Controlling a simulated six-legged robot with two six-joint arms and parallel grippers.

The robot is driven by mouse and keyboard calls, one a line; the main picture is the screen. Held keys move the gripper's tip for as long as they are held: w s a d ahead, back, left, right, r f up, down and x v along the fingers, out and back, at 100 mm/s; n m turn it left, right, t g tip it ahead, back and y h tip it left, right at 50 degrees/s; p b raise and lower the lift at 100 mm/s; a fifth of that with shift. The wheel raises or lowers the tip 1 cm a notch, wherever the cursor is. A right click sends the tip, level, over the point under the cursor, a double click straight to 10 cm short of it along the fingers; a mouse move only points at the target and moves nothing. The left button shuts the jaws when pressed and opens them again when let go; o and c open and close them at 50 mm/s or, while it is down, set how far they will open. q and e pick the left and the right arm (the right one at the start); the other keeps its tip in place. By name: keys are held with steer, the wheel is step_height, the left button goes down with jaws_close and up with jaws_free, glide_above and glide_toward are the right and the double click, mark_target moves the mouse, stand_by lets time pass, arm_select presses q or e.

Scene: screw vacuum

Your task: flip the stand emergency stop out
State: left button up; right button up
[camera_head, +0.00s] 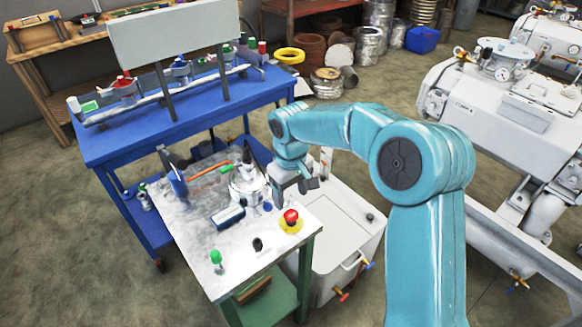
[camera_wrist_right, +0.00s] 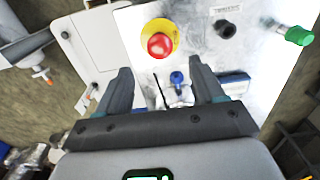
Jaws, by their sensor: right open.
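The stand's emergency stop (camera_head: 291,217) is a red mushroom button on a yellow disc, at the right front corner of the stand's pale top (camera_head: 196,235). In the right wrist view the emergency stop (camera_wrist_right: 160,45) shows clearly beyond the fingertips, roughly midway between them. My right gripper (camera_head: 294,193) is open and empty, behind the button in the head view and apart from it. In the wrist view the two fingers of the right gripper (camera_wrist_right: 161,78) are spread wide. My left gripper is not in view.
On the stand are a green knob (camera_head: 215,257), a black knob (camera_head: 257,244), a blue-and-white block (camera_head: 228,216) and a metal pot (camera_head: 247,182). A white box-like unit (camera_head: 335,220) stands right beside the stand. A blue bench (camera_head: 180,130) is behind.

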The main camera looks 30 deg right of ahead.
step_height(320, 180, up, 11)
steer(key=shift+f+p, duration=0.2)
steer(key=shift+p, duration=0.15)
steer(key=shift+s, duration=0.1)
stand_by(0.3)
